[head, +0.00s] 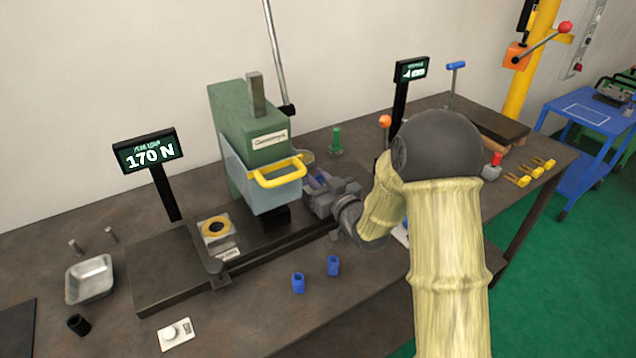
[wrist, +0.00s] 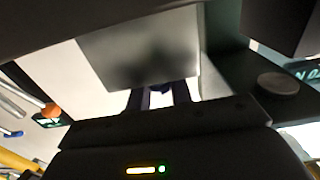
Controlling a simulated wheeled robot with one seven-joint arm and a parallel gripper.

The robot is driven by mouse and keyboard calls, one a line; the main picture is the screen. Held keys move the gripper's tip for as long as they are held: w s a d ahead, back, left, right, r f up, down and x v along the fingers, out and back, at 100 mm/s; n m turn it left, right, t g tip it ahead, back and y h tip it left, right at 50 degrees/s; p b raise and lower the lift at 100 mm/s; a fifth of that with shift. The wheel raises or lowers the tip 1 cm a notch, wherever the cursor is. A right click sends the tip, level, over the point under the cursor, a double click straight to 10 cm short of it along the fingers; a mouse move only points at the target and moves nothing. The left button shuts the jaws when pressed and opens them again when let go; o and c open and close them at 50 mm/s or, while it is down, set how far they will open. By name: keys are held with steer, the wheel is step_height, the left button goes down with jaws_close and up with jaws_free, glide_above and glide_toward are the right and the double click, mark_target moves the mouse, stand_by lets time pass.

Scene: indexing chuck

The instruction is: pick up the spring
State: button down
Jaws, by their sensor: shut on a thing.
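My gripper (head: 318,192) is beside the green press, at the right of its clear guard. In the wrist view, my gripper's two dark fingers (wrist: 158,98) are closed around a small dark blue thing, which I take to be the spring (wrist: 160,88). Most of it is hidden by the fingers and the press, and its coils cannot be made out. Two short blue cylinders, one on the left (head: 298,283) and one on the right (head: 333,265), stand on the bench in front of the press base.
The green press (head: 235,125) has a clear guard with a yellow handle (head: 278,174). A force display (head: 148,152) reads 170 N. A metal tray (head: 90,280), a dark cylinder (head: 78,325) and a white card with a knob (head: 176,333) lie at the left. A green piece (head: 336,142) stands behind.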

steer(key=shift+r, duration=0.15)
step_height(320, 180, up, 28)
steer(key=p, duration=0.2)
steer(key=shift+p, duration=0.3)
